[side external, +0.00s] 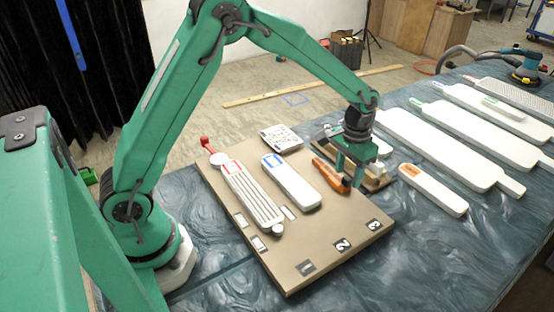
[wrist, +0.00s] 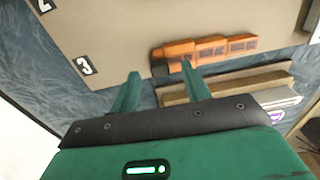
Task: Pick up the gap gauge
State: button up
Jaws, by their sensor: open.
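An orange stepped piece with dark lettering, which looks like the gap gauge (side external: 328,173), lies on the tan board (side external: 330,245). It also shows in the wrist view (wrist: 212,50), near the top middle. My gripper (side external: 352,178) is low over the board, at the right end of the orange piece. In the wrist view my gripper (wrist: 160,70) is open, with nothing seen held between its fingers. The right fingertip overlaps the orange piece in that view. The left fingertip is beside its near end. Whether either finger touches it I cannot tell.
A wooden tray (side external: 376,185) stands just behind my gripper. A white bar with a blue label (side external: 291,182) and a ribbed white piece (side external: 250,195) lie left on the board. A white bar with an orange label (side external: 433,190) lies to the right. The board's front, numbered, is clear.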

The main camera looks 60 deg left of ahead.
jog(key=shift+f, duration=0.55)
jog(key=shift+c, duration=0.5)
grip_shut()
